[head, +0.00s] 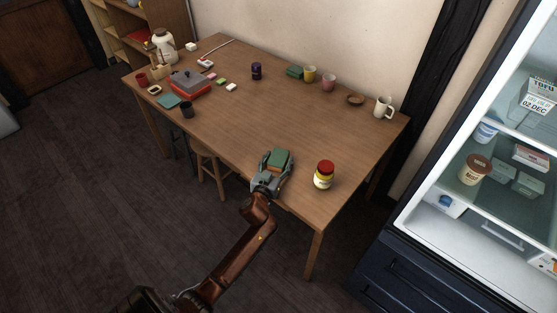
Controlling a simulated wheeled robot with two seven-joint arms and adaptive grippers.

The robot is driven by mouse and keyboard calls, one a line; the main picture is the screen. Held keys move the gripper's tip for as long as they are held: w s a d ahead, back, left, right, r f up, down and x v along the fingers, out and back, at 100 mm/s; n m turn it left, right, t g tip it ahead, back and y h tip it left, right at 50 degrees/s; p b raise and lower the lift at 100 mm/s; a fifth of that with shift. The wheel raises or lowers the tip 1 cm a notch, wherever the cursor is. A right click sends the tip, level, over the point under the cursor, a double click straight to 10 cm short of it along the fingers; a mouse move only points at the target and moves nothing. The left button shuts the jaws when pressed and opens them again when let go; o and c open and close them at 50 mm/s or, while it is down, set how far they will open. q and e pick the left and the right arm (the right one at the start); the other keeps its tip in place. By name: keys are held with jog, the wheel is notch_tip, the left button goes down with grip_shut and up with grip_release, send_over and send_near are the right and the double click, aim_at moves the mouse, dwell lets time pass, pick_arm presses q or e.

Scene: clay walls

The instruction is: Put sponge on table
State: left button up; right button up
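The wooden table (230,126) stands along the wall across the middle of the head view. A green block that looks like the sponge (279,158) sits between the fingers of my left gripper (274,164), near the table's front edge. The fingers lie along both sides of the sponge and appear shut on it. The gripper is over the tabletop; I cannot tell whether the sponge touches the wood. The gripper hides the sponge's lower part. My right gripper is not in view.
A red-lidded jar (323,175) stands just right of my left gripper. Several cups, a white mug (383,107) and a red grill-like box (189,84) stand farther back. A stool (211,168) is under the front edge. An open fridge (490,215) is at right. The table's middle is clear.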

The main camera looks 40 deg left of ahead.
pick_arm(q)
jog(key=shift+o, duration=0.3)
jog(key=shift+r, duration=0.25)
jog(key=p+v, duration=0.3)
jog(key=v, duration=0.9)
jog(key=shift+f, duration=0.1)
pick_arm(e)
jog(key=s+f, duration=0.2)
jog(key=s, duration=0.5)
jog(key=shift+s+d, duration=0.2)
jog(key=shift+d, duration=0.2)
